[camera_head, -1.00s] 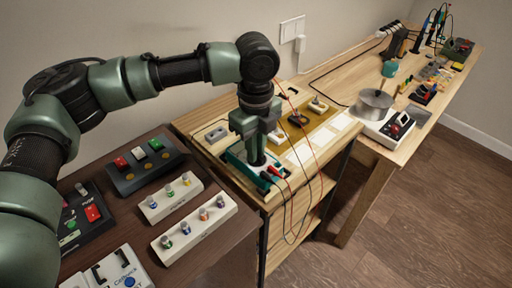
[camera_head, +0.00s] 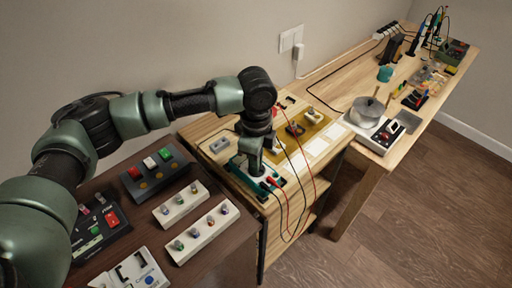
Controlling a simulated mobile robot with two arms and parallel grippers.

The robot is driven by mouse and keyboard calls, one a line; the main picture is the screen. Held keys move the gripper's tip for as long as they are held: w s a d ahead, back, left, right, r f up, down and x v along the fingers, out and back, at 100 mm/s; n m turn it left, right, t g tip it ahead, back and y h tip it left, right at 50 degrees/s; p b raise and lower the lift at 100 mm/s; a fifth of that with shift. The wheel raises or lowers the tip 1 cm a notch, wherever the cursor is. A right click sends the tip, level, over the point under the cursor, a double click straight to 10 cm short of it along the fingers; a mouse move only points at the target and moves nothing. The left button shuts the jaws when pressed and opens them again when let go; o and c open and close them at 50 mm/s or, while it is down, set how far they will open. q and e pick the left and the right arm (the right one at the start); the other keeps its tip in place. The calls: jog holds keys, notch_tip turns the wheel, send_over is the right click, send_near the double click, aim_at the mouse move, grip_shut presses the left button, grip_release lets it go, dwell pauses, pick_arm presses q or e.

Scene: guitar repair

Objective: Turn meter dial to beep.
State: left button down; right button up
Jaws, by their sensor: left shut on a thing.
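The meter (camera_head: 236,165) is a teal-edged box lying on the wooden table, with red and black leads plugged in at its near right end. My left gripper (camera_head: 254,172) points straight down onto the meter's face, and its fingers are shut at the dial. The dial itself is hidden by the gripper. My right gripper does not show.
A dark table (camera_head: 217,262) at front left bears a black button box (camera_head: 156,170) and white knob strips (camera_head: 203,232). A pot (camera_head: 367,110) stands on a white device to the right. Red and black leads hang over the table's front edge.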

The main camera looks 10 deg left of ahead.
pick_arm(q)
jog(key=n+p, duration=0.2)
jog(key=p, duration=0.1)
jog(key=n+p, duration=0.4)
jog(key=p, duration=0.1)
jog(key=shift+r+p, duration=0.3)
jog(key=shift+r, duration=0.05)
jog(key=shift+f+n+p, duration=0.25)
jog(key=shift+n+p, duration=1.15)
jog(key=c, duration=1.5)
grip_release()
notch_tip(320, 180, up, 8)
jog(key=shift+f+b, duration=0.15)
jog(key=shift+b, duration=0.85)
